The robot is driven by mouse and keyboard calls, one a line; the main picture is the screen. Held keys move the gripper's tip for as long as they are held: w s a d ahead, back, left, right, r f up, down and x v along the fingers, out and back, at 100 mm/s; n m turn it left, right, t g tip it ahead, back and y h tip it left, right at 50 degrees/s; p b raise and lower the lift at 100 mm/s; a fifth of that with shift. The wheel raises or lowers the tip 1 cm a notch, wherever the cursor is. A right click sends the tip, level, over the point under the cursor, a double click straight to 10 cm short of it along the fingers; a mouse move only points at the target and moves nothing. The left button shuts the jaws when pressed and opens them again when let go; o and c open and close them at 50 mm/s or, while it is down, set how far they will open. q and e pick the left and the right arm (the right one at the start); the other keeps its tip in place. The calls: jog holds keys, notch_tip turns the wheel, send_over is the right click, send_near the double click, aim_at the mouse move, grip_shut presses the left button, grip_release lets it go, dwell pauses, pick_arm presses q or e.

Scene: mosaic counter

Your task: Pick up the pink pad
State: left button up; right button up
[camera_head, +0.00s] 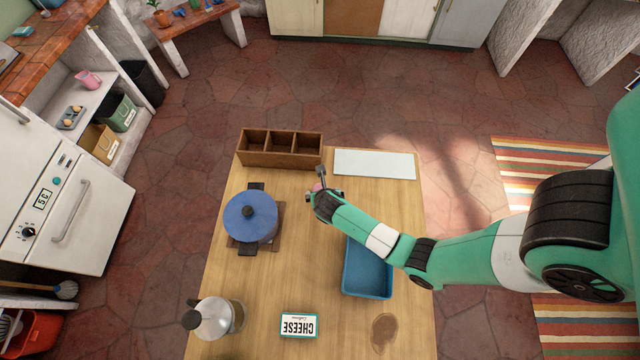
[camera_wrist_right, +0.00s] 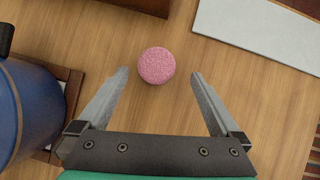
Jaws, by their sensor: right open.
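The pink pad (camera_wrist_right: 156,65) is a small round speckled disc lying on the wooden table. In the right wrist view it sits just ahead of the fingertips, roughly midway between them. My right gripper (camera_wrist_right: 158,75) is open, and nothing is between its fingers. In the head view my right gripper (camera_head: 321,177) reaches in from the right, and only a bit of the pink pad (camera_head: 317,187) shows beside it. My left gripper is not in view.
A blue pot (camera_head: 250,216) stands left of the right gripper. A wooden compartment box (camera_head: 281,163) and a white board (camera_head: 374,154) lie behind it. A blue tray (camera_head: 367,293) is below the arm. A kettle (camera_head: 216,318) and a cheese box (camera_head: 299,325) are nearer the front.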

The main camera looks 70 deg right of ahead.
aim_at(320, 188)
jog(key=b+x, duration=0.1)
jog(key=x, duration=0.1)
jog(key=b+x, duration=0.1)
jog(key=x, duration=0.2)
jog(key=shift+w+f, duration=0.1)
jog(key=shift+w, duration=0.2)
jog(key=c, duration=1.4)
jog(key=shift+r+p, duration=0.4)
jog(key=shift+r, duration=0.25)
jog(key=r, duration=0.1)
jog(key=r+p, duration=0.1)
jog(key=r, duration=0.1)
jog(key=shift+s+a+r+p, duration=0.1)
jog(key=shift+s+p, duration=0.2)
jog(key=shift+s, duration=0.05)
jog(key=s+a+r+p, duration=0.1)
jog(key=s+r, duration=0.2)
jog(key=s, duration=0.1)
jog(key=s+r+p, duration=0.1)
jog(key=s+r, duration=0.1)
jog(key=s, duration=0.2)
jog(key=s+a+r+p, duration=0.1)
jog(key=s+r, duration=0.2)
jog(key=s, duration=0.2)
jog(key=shift+a+r, duration=0.3)
